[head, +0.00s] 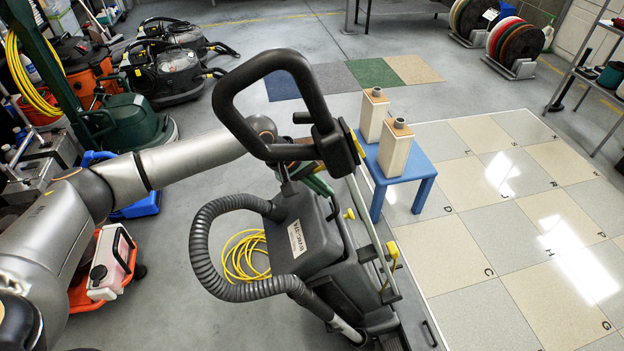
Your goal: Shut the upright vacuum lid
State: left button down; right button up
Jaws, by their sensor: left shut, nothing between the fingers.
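The upright vacuum (355,290) stands in the middle foreground, a dark grey machine with a looped black handle and a ribbed hose on its left. Its dark top cover (283,229), with a white label on its front, sits below the handle. I take this as the lid, but cannot tell how far open it is. My left arm reaches in from the left behind the handle loop. My left gripper (291,174) is shut and empty, just above the cover, partly hidden by the handle. Whether it touches the cover is unclear. My right gripper is not in view.
A blue stool (405,172) with two cream containers stands right of the vacuum, on a tiled floor patch (470,240). A yellow cable (243,256) shows left of the vacuum. Other cleaning machines crowd the upper left. Open floor lies behind the vacuum.

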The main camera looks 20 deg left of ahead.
pick_arm(q)
jog(key=shift+w+d+f, duration=0.1)
jog(key=shift+d+f, duration=0.05)
jog(key=shift+f, duration=0.1)
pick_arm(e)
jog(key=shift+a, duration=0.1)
pick_arm(q)
jog(key=shift+d, duration=0.1)
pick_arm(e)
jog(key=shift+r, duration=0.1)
pick_arm(q)
jog(key=shift+w+d+p, duration=0.15)
jog(key=shift+d+p, duration=0.1)
jog(key=shift+p, duration=0.25)
jog(key=shift+g+y, duration=0.4)
jog(key=shift+y, duration=0.2)
jog(key=w+d+f+p, duration=0.1)
jog(key=p, duration=0.1)
jog(key=w+d+f+p, duration=0.1)
jog(key=d+f, duration=0.1)
jog(key=shift+p, duration=0.35)
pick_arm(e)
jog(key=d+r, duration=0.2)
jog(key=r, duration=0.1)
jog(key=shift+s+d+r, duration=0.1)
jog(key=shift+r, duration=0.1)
pick_arm(q)
jog(key=shift+a+r, duration=0.1)
